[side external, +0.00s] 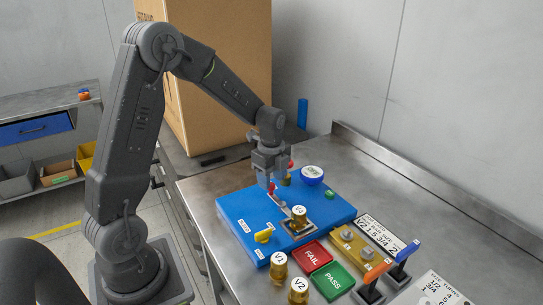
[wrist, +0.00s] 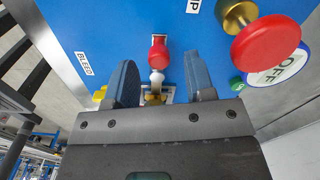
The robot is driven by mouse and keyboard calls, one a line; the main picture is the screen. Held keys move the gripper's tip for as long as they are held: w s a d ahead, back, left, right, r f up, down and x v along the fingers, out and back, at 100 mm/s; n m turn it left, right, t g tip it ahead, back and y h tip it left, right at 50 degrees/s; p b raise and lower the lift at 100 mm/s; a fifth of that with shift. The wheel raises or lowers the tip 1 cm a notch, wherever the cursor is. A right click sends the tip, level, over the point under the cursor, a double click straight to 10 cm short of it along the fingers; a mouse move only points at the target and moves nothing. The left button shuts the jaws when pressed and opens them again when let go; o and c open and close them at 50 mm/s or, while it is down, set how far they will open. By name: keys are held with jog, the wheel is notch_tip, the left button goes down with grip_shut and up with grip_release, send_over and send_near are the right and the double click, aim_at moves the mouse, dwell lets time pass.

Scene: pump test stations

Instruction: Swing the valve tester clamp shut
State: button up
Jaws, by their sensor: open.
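The blue valve tester (side external: 255,222) lies on the metal bench. Its clamp (side external: 278,201) shows as a thin silver arm with a red end, reaching toward the seat where brass valve V4 (side external: 299,217) stands upright. In the wrist view the red clamp handle (wrist: 159,50) shows between the fingers, with a white part below it. My gripper (side external: 268,181) is open above the tester, fingers pointing down at the handle's red end. In the wrist view my gripper (wrist: 161,75) has a finger on each side of the handle, with visible gaps. Contact cannot be told.
A red knob (wrist: 267,42) on brass stands beside the fingers, near the OFF dial (side external: 312,174). A yellow handle (side external: 263,236) is at the tester's front. Valves V1 (side external: 279,266) and V2 (side external: 298,291), FAIL (side external: 311,254) and PASS (side external: 332,280) pads and a brass block (side external: 355,244) stand nearby.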

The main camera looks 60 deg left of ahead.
notch_tip(320, 180, up, 12)
jog(key=shift+r, duration=0.15)
jog(key=shift+d, duration=0.1)
dwell(0.3)
jog(key=s+d+r+n+t, duration=0.2)
jog(key=s+d+n, duration=0.5)
jog(key=s, duration=0.2)
jog(key=s+d+r+n+t, duration=0.2)
jog(key=s+d+n+t, duration=0.1)
jog(key=s+d+n, duration=0.4)
jog(key=shift+s+d+n+t, duration=0.35)
jog(key=shift+s+n, duration=0.25)
jog(key=shift+s, duration=0.55)
jog(key=shift+r, duration=0.1)
